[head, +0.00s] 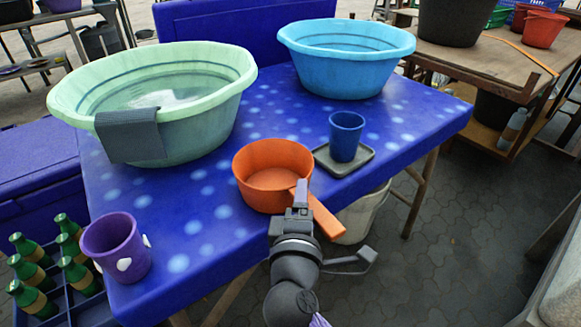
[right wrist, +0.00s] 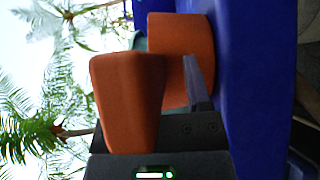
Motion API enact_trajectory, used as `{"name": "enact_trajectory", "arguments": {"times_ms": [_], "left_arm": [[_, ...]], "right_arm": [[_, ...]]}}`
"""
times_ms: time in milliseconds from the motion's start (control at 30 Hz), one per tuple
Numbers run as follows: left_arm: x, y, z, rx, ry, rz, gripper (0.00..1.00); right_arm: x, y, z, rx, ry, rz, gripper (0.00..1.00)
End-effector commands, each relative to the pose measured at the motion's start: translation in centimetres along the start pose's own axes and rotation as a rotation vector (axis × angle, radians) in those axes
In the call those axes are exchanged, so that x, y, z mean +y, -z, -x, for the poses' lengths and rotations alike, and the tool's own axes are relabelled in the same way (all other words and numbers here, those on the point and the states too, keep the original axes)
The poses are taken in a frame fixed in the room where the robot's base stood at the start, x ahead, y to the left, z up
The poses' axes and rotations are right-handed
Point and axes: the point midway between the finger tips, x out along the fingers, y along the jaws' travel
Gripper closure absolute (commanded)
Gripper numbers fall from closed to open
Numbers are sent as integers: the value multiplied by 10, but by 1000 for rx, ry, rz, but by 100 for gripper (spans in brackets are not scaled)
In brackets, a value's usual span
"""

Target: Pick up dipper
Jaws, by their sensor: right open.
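The orange dipper (head: 272,170) stands upright on the blue spotted table near its front edge. Its handle (head: 326,217) points toward me and out over the edge. My right gripper (head: 301,192) is open at the dipper, with a finger beside the handle near the cup. In the right wrist view the handle (right wrist: 127,95) looms close, with the cup (right wrist: 180,50) behind it and one grey finger (right wrist: 198,82) beside it. The other finger is hidden there, so I cannot tell whether the jaws straddle the handle. My left gripper is out of view.
On the table (head: 215,215) are a green basin (head: 215,120) with a grey cloth (head: 130,136), a blue basin (head: 345,75), a blue cup (head: 346,135) on a grey tray (head: 364,164) and a purple cup (head: 117,250). A crate of green bottles (head: 80,278) stands lower left.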

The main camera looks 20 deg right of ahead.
Motion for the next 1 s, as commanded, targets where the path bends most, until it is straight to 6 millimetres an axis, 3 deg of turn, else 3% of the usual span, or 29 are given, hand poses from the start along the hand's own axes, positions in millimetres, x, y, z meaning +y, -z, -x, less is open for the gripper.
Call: {"name": "enact_trajectory", "arguments": {"times_ms": [100, 200, 267, 500, 1000], "left_arm": [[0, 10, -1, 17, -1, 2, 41], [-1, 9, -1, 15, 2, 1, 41], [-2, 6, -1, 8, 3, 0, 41], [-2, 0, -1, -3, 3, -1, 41], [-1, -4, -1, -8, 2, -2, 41]], "right_arm": [[0, 1, 2, -1, 1, 0, 38], [1, 1, 2, -1, 0, 0, 38], [1, 1, 2, -1, 0, 0, 49], [0, 1, 2, 0, 0, 0, 100], [0, 1, 2, 0, 2, 0, 100]]}}
